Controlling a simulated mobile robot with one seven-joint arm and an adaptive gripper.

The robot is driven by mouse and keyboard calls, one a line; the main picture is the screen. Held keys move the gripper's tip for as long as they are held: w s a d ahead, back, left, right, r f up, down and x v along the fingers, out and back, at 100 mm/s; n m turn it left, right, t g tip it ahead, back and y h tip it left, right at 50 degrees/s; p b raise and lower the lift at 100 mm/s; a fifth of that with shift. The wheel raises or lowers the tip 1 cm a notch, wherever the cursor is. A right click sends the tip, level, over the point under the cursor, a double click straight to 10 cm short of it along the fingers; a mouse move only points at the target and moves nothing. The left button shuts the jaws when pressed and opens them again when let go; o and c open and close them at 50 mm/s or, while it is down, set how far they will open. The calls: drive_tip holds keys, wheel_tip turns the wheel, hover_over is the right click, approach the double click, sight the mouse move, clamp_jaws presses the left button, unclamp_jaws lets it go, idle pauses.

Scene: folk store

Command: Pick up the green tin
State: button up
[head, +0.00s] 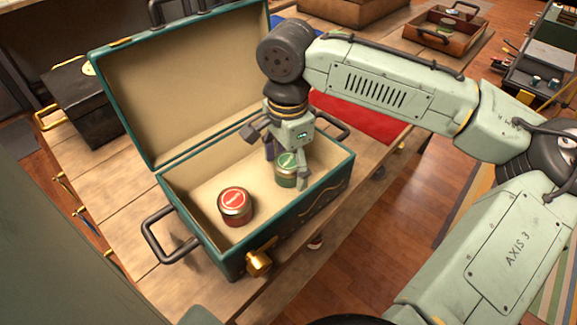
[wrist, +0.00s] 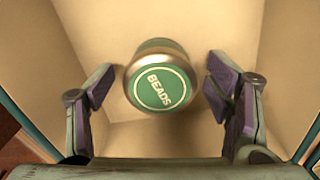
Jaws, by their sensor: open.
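The green tin (head: 288,168) stands upright inside the open teal case (head: 345,181), toward its right end. In the wrist view its green lid (wrist: 160,86) reads "BEADS" and lies between the two fingers. My gripper (head: 285,176) is in the case, above and around the tin, and open. In the wrist view my gripper (wrist: 158,92) shows a gap on both sides of the tin. My gripper partly hides the tin in the head view. A red-lidded tin (head: 235,206) stands in the same case to the left.
The case's raised lid (head: 185,85) stands behind, and its walls surround my gripper. A red cloth (head: 360,115) lies on the wooden table (head: 115,205) behind the case. A black case (head: 85,105) stands at the left, and a wooden tray (head: 445,28) at the back right.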

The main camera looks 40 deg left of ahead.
drive_tip(key=c, duration=1.3)
